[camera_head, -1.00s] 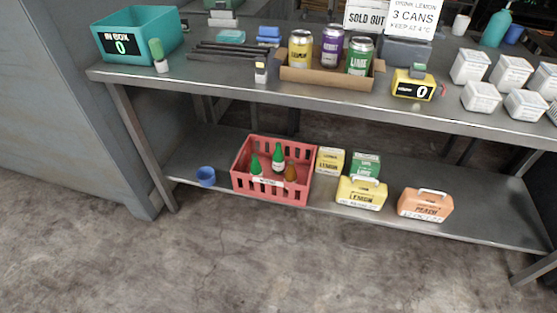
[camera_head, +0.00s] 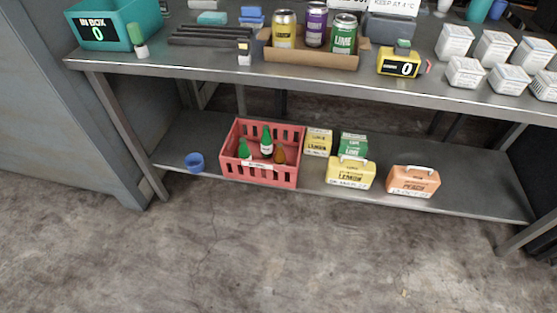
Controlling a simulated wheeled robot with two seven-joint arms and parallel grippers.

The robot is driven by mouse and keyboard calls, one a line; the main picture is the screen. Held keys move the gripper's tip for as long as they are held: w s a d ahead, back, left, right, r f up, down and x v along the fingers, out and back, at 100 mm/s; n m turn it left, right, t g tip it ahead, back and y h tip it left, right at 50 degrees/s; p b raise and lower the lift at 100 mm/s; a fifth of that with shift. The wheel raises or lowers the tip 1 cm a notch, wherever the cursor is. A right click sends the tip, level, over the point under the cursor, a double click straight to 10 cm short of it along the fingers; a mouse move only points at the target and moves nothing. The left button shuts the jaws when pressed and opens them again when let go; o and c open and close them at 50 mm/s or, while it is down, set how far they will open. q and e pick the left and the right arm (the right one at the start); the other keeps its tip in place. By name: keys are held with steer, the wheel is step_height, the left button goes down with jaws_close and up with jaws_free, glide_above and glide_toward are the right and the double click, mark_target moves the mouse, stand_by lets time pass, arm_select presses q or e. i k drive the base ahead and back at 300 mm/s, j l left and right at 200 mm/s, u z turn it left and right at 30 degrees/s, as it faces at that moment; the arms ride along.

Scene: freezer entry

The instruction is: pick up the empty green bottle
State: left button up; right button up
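Two green bottles stand in a red crate (camera_head: 228,170) on the lower shelf. One green bottle (camera_head: 266,143) is near the crate's middle, and another green bottle (camera_head: 244,149) is at its front left. A brown bottle (camera_head: 280,154) stands to their right. The crate walls hide the bottles' lower parts, and I cannot tell which bottle is empty. Neither of my grippers shows in the head view.
A blue cup (camera_head: 195,162) is left of the crate. Lemon box (camera_head: 351,173), green box (camera_head: 353,145) and peach box (camera_head: 413,181) are to its right. The table top (camera_head: 200,63) overhangs the shelf (camera_head: 310,184). The floor (camera_head: 270,255) in front is clear.

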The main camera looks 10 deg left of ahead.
mark_target(245, 152)
steer(key=i+j, duration=0.2)
steer(key=j, duration=0.2)
steer(key=i+j, duration=0.2)
steer(key=j, duration=0.2)
steer(key=i+j, duration=0.6)
steer(key=j, duration=0.15)
steer(key=i+j, duration=0.6)
steer(key=j+z, duration=0.05)
steer(key=j, duration=0.05)
